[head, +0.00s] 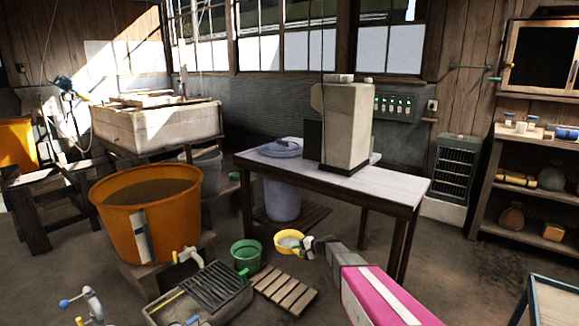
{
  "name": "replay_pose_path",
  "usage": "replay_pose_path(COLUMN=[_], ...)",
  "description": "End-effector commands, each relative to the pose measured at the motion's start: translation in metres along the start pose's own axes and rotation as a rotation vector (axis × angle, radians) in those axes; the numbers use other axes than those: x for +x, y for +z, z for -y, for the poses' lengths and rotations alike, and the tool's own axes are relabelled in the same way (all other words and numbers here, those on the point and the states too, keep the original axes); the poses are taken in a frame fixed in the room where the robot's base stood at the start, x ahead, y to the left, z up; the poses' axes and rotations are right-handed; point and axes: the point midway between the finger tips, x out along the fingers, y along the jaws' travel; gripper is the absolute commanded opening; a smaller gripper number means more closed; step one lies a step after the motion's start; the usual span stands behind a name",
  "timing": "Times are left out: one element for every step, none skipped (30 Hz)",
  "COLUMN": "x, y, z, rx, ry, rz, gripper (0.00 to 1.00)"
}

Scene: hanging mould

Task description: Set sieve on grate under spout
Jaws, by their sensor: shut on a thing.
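A yellow round sieve (290,234) with a pale inside is held low over the floor, left of my arm. My gripper (308,246) is shut on its right side; the fingertips are small and partly hidden. A dark barred grate (212,285) lies over a grey trough at the lower centre, left of and nearer than the sieve. A pale spout (188,255) sticks out low on the front of the orange tub (165,222), above the back left end of the grate.
A green bucket (246,255) stands between the grate and the sieve. A wooden slatted rack (285,290) lies on the floor right of the grate. A white-topped table (395,187) stands behind my gripper, its legs close to my arm. A tap (92,303) shows at lower left.

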Motion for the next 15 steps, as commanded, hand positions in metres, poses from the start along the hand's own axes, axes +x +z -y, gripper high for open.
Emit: replay_pose_path(x=[-0.021,-0.029,-0.040,-0.048,-0.056,-0.066,-0.073,-0.081,-0.090,-0.097,-0.104,-0.113,-0.119,-0.126,-0.134], y=[0.009,0.010,0.011,0.011,0.012,0.013,0.013,0.014,0.015,0.015,0.016,0.017,0.018,0.018,0.019], z=[0.021,0.032,0.044,0.054,0.064,0.076,0.085,0.093,0.105,0.114,0.122,0.133,0.141,0.149,0.159], rx=[0.016,0.027,0.042,0.054,0.064,0.078,0.087,0.098,0.111,0.120,0.129,0.141,0.151,0.160,0.171], ry=[-0.010,-0.016,-0.021,-0.027,-0.031,-0.037,-0.040,-0.044,-0.050,-0.054,-0.058,-0.063,-0.067,-0.070,-0.075], rz=[-0.043,-0.069,-0.100,-0.124,-0.147,-0.177,-0.199,-0.221,-0.248,-0.269,-0.289,-0.315,-0.335,-0.353,-0.379], gripper=[0.00,0.00,0.00,0.00,0.00,0.00,0.00,0.00,0.00,0.00,0.00,0.00,0.00,0.00,0.00])
